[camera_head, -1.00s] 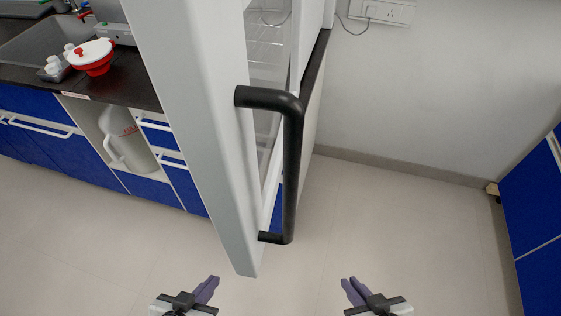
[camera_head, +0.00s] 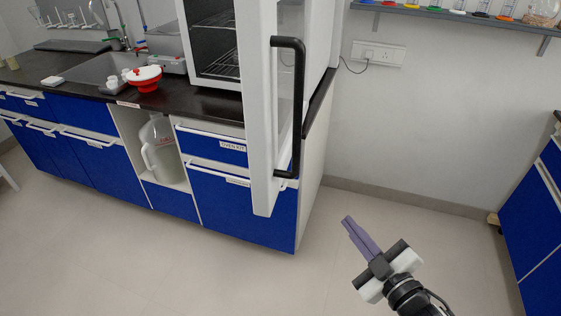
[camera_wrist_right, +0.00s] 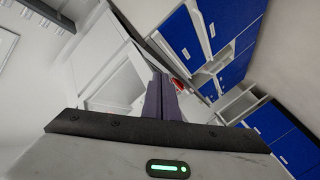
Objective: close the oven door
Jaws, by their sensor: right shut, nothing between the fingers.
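The white oven door (camera_head: 258,130) stands open in the head view, swung out toward me with its edge facing me. Its black bar handle (camera_head: 299,110) is on the door's right side. The dark oven interior (camera_head: 213,38) with wire racks shows left of the door. My right gripper (camera_head: 347,220) is shut and empty, below and right of the handle, apart from the door. In the right wrist view its purple fingers (camera_wrist_right: 162,97) are together in front of white surfaces. My left gripper is out of view.
The oven stands on a dark counter (camera_head: 95,87) over blue drawers (camera_head: 210,145). A red and white bowl (camera_head: 143,78) and a sink lie left. A wall shelf (camera_head: 460,14) is upper right, a blue cabinet (camera_head: 535,215) far right. The floor in front is clear.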

